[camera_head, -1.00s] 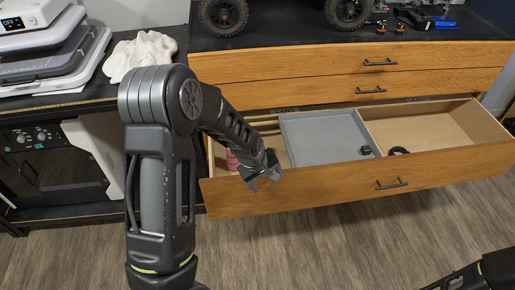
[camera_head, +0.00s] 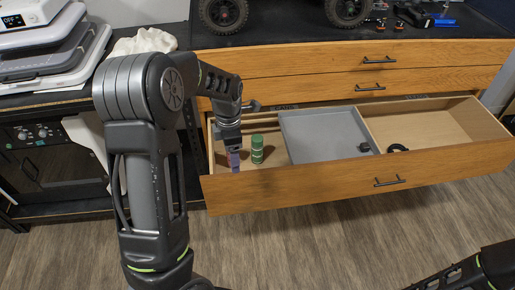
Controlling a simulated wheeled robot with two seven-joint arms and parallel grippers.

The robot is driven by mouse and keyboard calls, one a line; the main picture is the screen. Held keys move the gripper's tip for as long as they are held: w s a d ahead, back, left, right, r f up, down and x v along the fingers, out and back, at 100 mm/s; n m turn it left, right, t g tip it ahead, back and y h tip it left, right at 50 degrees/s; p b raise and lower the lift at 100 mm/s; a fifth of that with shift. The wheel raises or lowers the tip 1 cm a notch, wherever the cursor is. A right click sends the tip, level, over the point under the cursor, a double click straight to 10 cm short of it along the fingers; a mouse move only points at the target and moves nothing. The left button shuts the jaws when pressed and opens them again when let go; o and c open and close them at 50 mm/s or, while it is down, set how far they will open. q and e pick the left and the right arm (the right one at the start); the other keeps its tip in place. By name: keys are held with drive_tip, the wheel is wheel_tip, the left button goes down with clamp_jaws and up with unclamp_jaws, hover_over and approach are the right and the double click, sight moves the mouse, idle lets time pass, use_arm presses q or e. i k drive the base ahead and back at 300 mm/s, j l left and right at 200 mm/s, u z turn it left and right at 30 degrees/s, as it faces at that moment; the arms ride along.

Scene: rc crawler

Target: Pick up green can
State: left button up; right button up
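The green can (camera_head: 257,149) stands upright in the left compartment of the open drawer (camera_head: 240,187). My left gripper (camera_head: 233,160) points down into the same compartment, just left of the green can, with a small gap between them. A pink item (camera_head: 234,168) shows at its fingertips, mostly hidden by them; I cannot tell whether the fingers are around it or in front of it. The finger spacing is too small to make out. My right arm (camera_head: 470,275) shows at the bottom right corner; its fingertips are not in view.
A grey tray (camera_head: 310,125) fills the drawer's middle section, right of the green can. A black ring-shaped item (camera_head: 397,148) lies in the right section. A vehicle with black wheels (camera_head: 224,12) stands on top.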

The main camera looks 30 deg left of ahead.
sight(256, 139)
drive_tip(key=i+j, duration=0.2)
drive_tip(key=i, duration=0.25)
drive_tip(key=i+j, duration=0.15)
drive_tip(key=i, duration=0.35)
